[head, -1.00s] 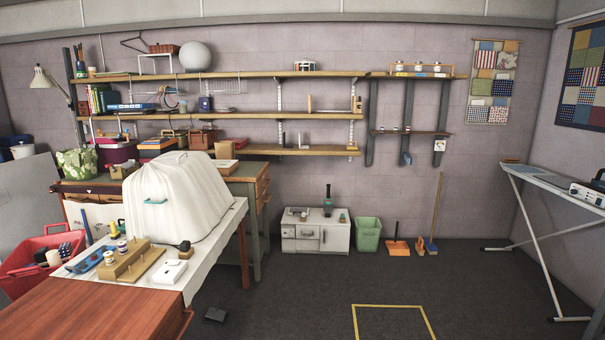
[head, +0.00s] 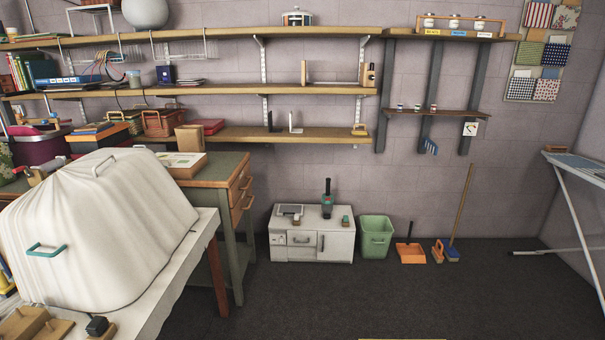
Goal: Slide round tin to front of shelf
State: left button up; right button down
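A round tin (head: 297,18) stands upright on the top wooden shelf (head: 215,33), right of the shelf's middle. It has a patterned side with some orange and dark colour, and a pale lid. I cannot tell exactly how far it sits from the shelf's front edge. Neither of my grippers shows in the head view, and nothing of mine touches the tin.
A white covered machine (head: 105,225) on a table and a green-topped desk (head: 222,170) fill the left side. A low white cabinet (head: 312,240), a green bin (head: 375,238) and a broom (head: 462,205) stand along the wall. The dark floor (head: 400,295) in front is open.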

aim_at(294, 19)
jog(key=i, duration=2.85)
jog(key=u, duration=1.15)
